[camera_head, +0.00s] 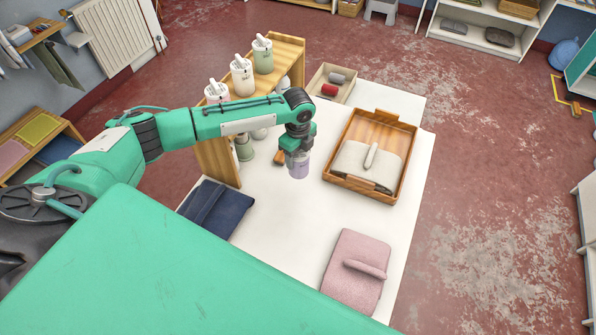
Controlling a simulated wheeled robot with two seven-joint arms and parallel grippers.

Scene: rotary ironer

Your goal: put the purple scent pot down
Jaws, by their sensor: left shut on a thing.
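The purple scent pot (299,168) is a small pale-purple cylinder near the middle of the white table (279,233). My left gripper (297,150) points down from above and is shut on the pot's upper part. The pot looks upright. I cannot tell whether its base touches the table or hangs just above it. My right gripper is not in view.
A wooden tray (409,168) with a folded cloth lies right of the pot. A wooden shelf (287,48) with several white and green jars stands behind my left arm. Folded navy (216,207) and pink (354,275) cloths lie nearer. The table between them is bare.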

